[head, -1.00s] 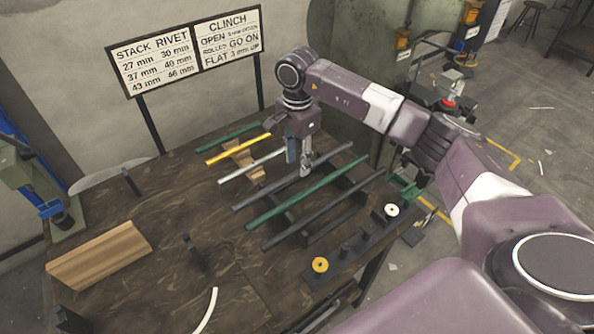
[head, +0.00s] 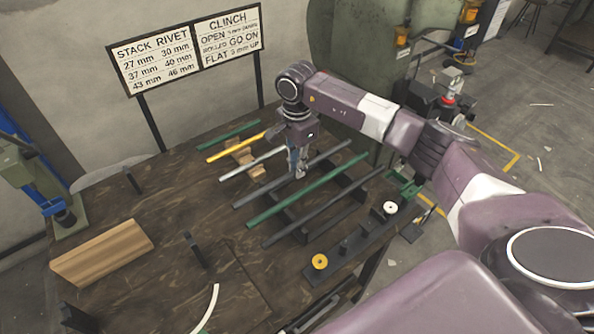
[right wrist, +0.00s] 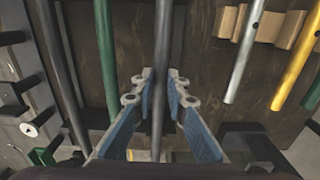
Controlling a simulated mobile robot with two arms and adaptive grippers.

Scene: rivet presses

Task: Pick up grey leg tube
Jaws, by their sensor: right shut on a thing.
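A dark grey tube (head: 262,191) lies in the rack on the table in the head view, beside a green tube (head: 285,203). My right gripper (head: 299,172) reaches down onto it near its middle. In the right wrist view the grey tube (right wrist: 162,35) runs between the blue-padded fingers of the gripper (right wrist: 161,80), which are shut on it. The tube still lies level with its neighbours. A second dark grey tube (head: 320,208) lies nearer the rack's front. My left gripper is not in view.
A silver tube (head: 250,164) and a yellow tube (head: 232,149) rest on a wooden block behind, with another green tube (head: 228,134) further back. A wooden board (head: 102,253) lies at left. A black strip with a yellow disc (head: 320,262) stands in front.

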